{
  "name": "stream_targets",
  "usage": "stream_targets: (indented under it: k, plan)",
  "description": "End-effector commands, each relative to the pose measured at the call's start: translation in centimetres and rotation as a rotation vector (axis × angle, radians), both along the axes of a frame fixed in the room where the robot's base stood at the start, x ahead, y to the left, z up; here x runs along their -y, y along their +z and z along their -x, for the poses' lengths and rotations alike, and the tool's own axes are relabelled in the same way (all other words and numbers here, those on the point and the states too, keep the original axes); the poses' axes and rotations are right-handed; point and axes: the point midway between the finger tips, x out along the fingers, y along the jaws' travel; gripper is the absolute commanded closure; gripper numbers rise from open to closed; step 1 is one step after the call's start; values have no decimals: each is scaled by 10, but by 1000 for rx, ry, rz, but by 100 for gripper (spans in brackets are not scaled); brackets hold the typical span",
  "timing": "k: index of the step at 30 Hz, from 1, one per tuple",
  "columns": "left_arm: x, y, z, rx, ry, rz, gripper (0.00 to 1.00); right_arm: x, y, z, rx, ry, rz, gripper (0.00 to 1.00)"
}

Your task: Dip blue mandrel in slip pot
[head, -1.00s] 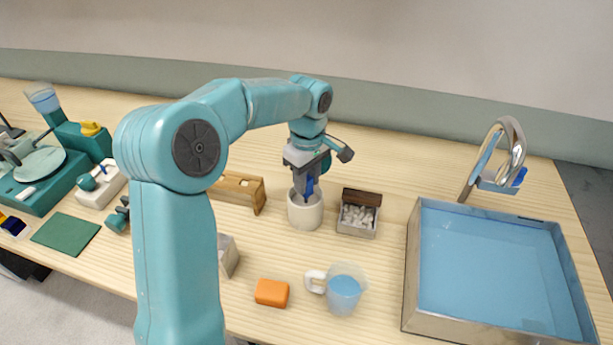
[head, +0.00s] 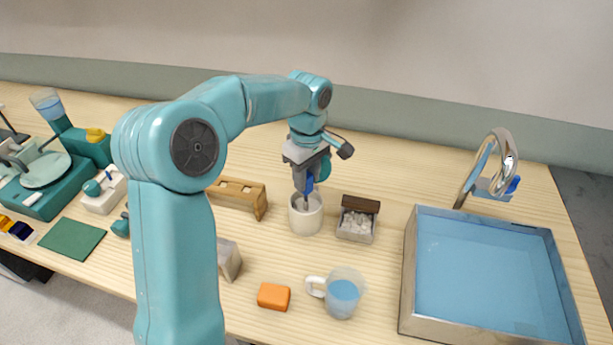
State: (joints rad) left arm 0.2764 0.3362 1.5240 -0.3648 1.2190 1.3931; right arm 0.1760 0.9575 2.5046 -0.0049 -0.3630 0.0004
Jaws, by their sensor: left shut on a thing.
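My left gripper (head: 308,180) is shut on the blue mandrel (head: 309,186), whose blue part shows between the fingers. A thin grey rod (head: 306,201) runs down from it into the mouth of the white slip pot (head: 305,220). The rod's lower end is hidden inside the pot, so I cannot tell how deep it reaches. The pot stands upright on the wooden table. My right gripper is not in view.
A wooden rack (head: 238,196) stands left of the pot, and a lidded box of white pieces (head: 357,221) right of it. A mug of blue liquid (head: 342,294), an orange block (head: 273,296) and a blue-floored basin (head: 490,270) are nearer. Table behind the pot is clear.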

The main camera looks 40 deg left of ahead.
Motion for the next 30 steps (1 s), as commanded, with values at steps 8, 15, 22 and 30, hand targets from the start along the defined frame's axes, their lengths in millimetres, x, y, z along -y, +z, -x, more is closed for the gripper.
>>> stream_targets:
  k: [8, 15, 22, 30]
  plan:
    - [0, 36, 0, 0, 0, 0, 98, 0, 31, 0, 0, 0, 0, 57]
    - [0, 63, 0, 0, 0, 0, 98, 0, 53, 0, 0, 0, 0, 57]
    - [0, 78, 0, 0, 0, 0, 98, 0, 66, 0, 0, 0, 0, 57]
    - [0, 76, 0, 0, 0, 0, 98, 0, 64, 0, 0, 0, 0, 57]
